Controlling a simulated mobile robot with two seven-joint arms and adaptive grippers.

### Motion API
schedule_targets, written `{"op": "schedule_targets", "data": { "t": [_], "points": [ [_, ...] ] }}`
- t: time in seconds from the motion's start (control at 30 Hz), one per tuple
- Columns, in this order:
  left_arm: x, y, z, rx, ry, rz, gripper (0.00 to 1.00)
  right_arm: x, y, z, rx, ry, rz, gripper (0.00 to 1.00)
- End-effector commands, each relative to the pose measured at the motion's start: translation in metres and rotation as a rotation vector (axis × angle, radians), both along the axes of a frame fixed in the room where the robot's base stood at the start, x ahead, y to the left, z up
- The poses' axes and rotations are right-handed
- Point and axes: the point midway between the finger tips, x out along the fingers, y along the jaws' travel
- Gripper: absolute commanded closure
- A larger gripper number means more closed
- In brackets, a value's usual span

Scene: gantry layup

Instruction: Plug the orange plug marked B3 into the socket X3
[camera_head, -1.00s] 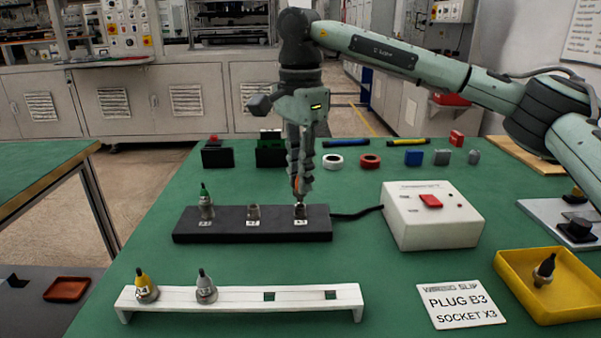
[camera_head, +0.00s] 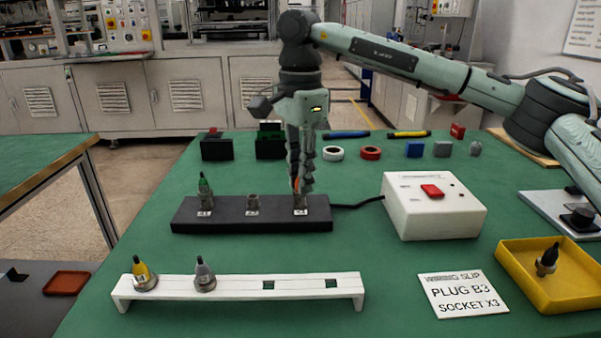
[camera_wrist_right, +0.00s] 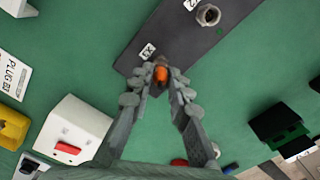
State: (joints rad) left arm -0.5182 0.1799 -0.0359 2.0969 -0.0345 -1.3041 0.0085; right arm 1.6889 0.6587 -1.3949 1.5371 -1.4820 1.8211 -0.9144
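The orange plug (camera_wrist_right: 161,74) is between the fingers of my right gripper (camera_head: 301,187), which is shut on it. In the head view only a sliver of orange shows between the fingers. The gripper points down over the socket X3 (camera_head: 300,203), at the right end of the black socket block (camera_head: 228,222). The plug's lower end is at the socket, but the fingers hide how deep it sits. In the right wrist view the X3 label (camera_wrist_right: 148,51) is just beyond the fingertips. My left gripper is not in view.
A white switch box (camera_head: 432,222) stands to the right. The white rack (camera_head: 220,290) in front holds a yellow and a grey plug. A yellow tray (camera_head: 572,297) holds a black plug.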

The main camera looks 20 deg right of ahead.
Motion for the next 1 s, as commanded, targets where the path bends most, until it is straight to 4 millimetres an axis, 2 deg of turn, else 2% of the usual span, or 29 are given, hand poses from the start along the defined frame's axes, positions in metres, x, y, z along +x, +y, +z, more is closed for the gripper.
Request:
{"op": "schedule_targets", "data": {
  "t": [0.03, 0.13, 0.47, 0.63, 1.0],
  "points": [
    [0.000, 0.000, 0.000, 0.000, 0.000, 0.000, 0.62, 0.000, 0.000, -0.001, -0.001, 0.003, 0.001, 0.72],
    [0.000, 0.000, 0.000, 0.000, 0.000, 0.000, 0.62, 0.000, 0.000, -0.001, -0.002, 0.003, 0.001, 0.61],
    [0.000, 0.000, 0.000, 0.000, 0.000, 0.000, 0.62, 0.000, 0.000, 0.003, -0.001, 0.000, 0.001, 0.61],
    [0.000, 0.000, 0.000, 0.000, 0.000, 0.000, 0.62, 0.000, 0.001, 0.026, 0.000, -0.001, 0.001, 0.61],
    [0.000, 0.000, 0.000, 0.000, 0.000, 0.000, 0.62, 0.000, 0.000, 0.100, -0.002, 0.000, 0.000, 0.61]
  ]
}}
